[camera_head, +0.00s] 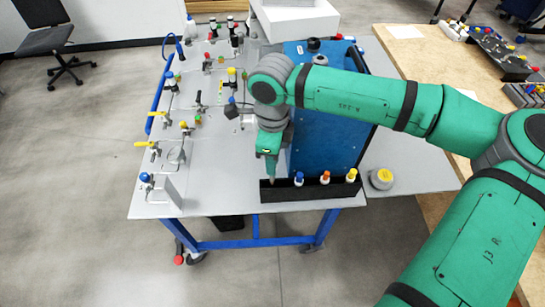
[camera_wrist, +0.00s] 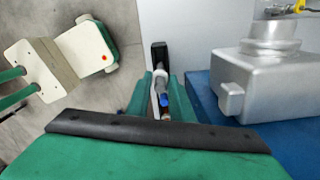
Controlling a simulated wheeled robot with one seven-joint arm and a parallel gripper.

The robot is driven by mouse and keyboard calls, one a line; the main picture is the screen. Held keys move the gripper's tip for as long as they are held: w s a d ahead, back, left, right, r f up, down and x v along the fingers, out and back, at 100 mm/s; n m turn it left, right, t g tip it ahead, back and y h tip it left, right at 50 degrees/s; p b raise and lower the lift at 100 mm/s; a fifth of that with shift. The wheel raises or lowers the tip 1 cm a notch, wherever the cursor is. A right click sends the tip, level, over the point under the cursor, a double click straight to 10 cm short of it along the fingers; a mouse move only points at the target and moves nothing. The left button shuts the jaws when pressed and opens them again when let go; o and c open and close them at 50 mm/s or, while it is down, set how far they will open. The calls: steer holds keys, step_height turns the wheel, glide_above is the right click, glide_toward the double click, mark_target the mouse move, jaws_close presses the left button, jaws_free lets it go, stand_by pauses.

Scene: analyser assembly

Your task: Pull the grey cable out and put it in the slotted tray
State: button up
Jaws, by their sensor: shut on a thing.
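The black slotted tray (camera_head: 310,191) lies along the front edge of the table. Its far end (camera_wrist: 158,50) shows beyond my fingertips in the wrist view. My gripper (camera_head: 271,177) points down over the left end of the tray. In the wrist view my gripper (camera_wrist: 160,92) is shut on a slim light grey piece (camera_wrist: 160,78), which looks like the grey cable. Most of it is hidden between the fingers. I cannot tell whether it touches the tray. Pieces with blue (camera_head: 299,177), orange (camera_head: 325,176) and yellow (camera_head: 351,174) caps stand in the tray, right of my gripper.
A large blue box (camera_head: 328,130) stands just behind the tray. A silver housing (camera_wrist: 265,80) is right of my fingers in the wrist view. Several valves and fittings stand on the grey tabletop (camera_head: 220,185). A yellow-topped round part (camera_head: 382,177) sits right of the tray.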

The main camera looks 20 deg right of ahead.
mark_target(273, 177)
steer(key=shift+f, duration=4)
steer(key=o, duration=1.1)
steer(key=shift+c, duration=0.2)
steer(key=shift+r, duration=3.5)
steer(key=shift+a, duration=0.15)
